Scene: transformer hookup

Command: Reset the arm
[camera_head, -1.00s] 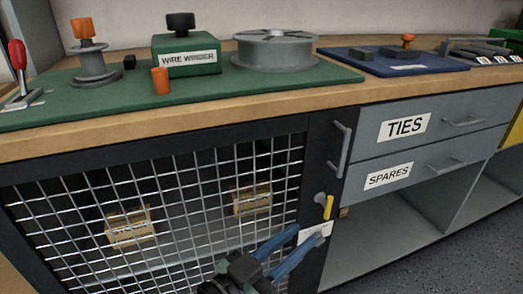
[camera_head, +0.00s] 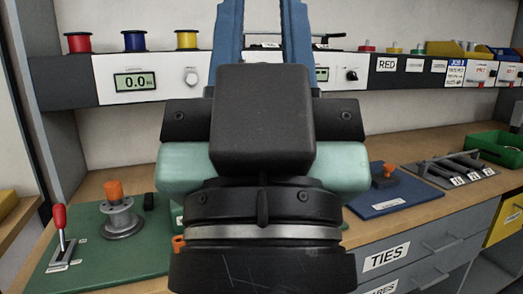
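My gripper (camera_head: 263,20) is raised in the middle of the head view, with its two blue fingers pointing up and spread apart. The gap between the fingers looks empty, though the tips reach the top edge of the picture. The black wrist and gripper body (camera_head: 264,120) hide the middle of the workbench and part of the shelf behind.
A blue mat (camera_head: 390,190) lies right. Behind is a shelf with a 0.0 display (camera_head: 134,83) and coloured spools (camera_head: 134,41). Drawers are below.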

